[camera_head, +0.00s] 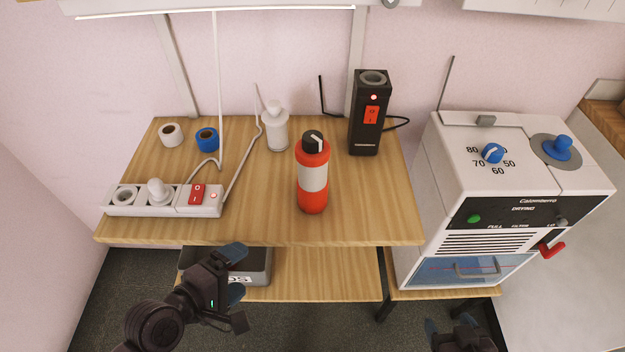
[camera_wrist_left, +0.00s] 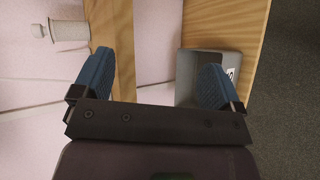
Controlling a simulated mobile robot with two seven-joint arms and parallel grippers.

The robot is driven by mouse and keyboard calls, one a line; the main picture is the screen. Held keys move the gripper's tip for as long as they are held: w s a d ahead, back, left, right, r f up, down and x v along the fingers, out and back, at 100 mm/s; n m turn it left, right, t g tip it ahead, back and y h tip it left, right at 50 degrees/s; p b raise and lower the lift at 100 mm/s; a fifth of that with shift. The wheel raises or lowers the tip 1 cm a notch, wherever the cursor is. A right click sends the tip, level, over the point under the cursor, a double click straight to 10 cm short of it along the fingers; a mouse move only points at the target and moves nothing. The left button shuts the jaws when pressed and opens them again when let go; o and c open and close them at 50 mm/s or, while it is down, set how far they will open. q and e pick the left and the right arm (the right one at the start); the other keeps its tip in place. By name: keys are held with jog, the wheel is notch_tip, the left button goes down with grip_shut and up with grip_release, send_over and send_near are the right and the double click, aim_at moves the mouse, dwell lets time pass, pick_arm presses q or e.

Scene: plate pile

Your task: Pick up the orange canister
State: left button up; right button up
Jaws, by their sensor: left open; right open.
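The orange canister (camera_head: 312,194) stands upright near the front of the wooden table, with a white band around its middle and a black cap. My left gripper (camera_head: 234,273) is open and empty, in front of the table edge, lower left of the canister and apart from it. In the left wrist view its two blue fingers (camera_wrist_left: 155,85) are spread with nothing between them, and the canister is not seen there. My right gripper (camera_head: 462,335) shows only partly at the bottom edge, in front of the white machine.
The table (camera_head: 260,225) also holds a power strip (camera_head: 165,200), tape rolls (camera_head: 207,139), a white bottle (camera_head: 275,127) and a black box (camera_head: 370,113) with a red switch. A white machine (camera_head: 520,165) stands to the right. A grey bin (camera_head: 262,268) sits on the lower shelf.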

pick_arm(q)
jog(key=w+d+r+n+t+h, duration=0.1)
jog(key=w+d+r+n+h, duration=0.2)
jog(key=r+n, duration=0.15)
jog(key=n+t+h, duration=0.1)
jog(key=n+h, duration=0.1)
jog(key=n, duration=0.6)
send_near(301, 189)
jog(key=shift+w+d+f, duration=0.35)
jog(key=shift+w+f, duration=0.1)
jog(key=shift+f, duration=0.25)
jog(key=shift+w+d+r+n, duration=0.2)
jog(key=shift+w+r+n, duration=0.15)
jog(key=shift+n, duration=0.4)
jog(key=shift+w+d+r, duration=0.1)
jog(key=shift+w+d, duration=0.1)
jog(key=x, duration=0.3)
jog(key=shift+w+d+p, duration=0.2)
jog(key=shift+p, duration=0.15)
jog(key=shift+x, duration=3.3)
jog(key=shift+s+d+r, duration=0.1)
jog(key=shift+s+d, duration=0.05)
jog(key=shift+r, duration=0.1)
jog(key=c, duration=1.4)
